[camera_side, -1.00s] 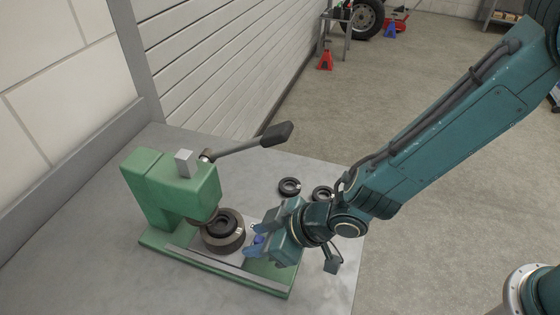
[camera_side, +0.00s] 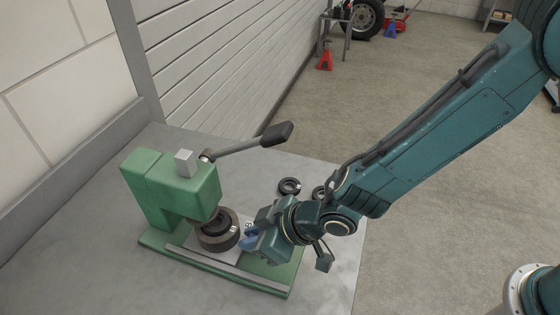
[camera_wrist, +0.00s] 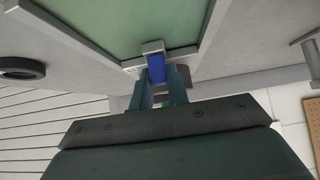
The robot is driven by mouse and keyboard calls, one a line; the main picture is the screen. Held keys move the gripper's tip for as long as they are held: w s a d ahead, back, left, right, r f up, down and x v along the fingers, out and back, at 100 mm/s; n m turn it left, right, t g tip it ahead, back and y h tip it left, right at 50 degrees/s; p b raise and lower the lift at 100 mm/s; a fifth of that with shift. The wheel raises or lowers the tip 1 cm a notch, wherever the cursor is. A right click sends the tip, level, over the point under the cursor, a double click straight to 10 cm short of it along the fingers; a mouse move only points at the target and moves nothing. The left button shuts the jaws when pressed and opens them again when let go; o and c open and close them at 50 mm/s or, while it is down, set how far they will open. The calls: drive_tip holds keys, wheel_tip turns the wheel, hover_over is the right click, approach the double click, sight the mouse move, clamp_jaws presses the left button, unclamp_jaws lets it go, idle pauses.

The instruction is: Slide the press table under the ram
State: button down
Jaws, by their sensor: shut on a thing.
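The green press (camera_side: 165,190) stands on the workbench, its ram (camera_side: 207,217) hanging below its head. The pale press table (camera_side: 228,252) lies between rails on the green base, carrying a dark ring-shaped part with a brown outer body (camera_side: 217,242). The part's left side is beneath the ram; exact alignment is hard to tell. My gripper (camera_side: 250,240) is at the table's right end. In the wrist view, my gripper (camera_wrist: 160,82) is shut on the blue handle (camera_wrist: 157,68) in front of a grey bracket (camera_wrist: 152,46). My fingers hide the handle in the side view.
The press lever (camera_side: 245,146) reaches right above the bench (camera_side: 90,225). A black ring (camera_side: 289,186) lies behind my gripper, with a second ring (camera_side: 319,192) partly hidden by my arm. The rail (camera_side: 225,268) borders the table's front side.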

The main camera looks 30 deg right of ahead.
sight(237, 232)
drive_tip(key=shift+w+a, duration=1.05)
drive_tip(key=shift+w, duration=0.1)
drive_tip(key=c, duration=1.4)
unclamp_jaws()
drive_tip(key=shift+a, duration=0.1)
drive_tip(key=shift+o, duration=0.2)
drive_tip(key=shift+r, duration=0.1)
drive_tip(key=v, duration=1.3)
drive_tip(key=shift+s+d+r, duration=0.2)
drive_tip(key=shift+d, duration=0.05)
drive_tip(key=shift+d, duration=0.1)
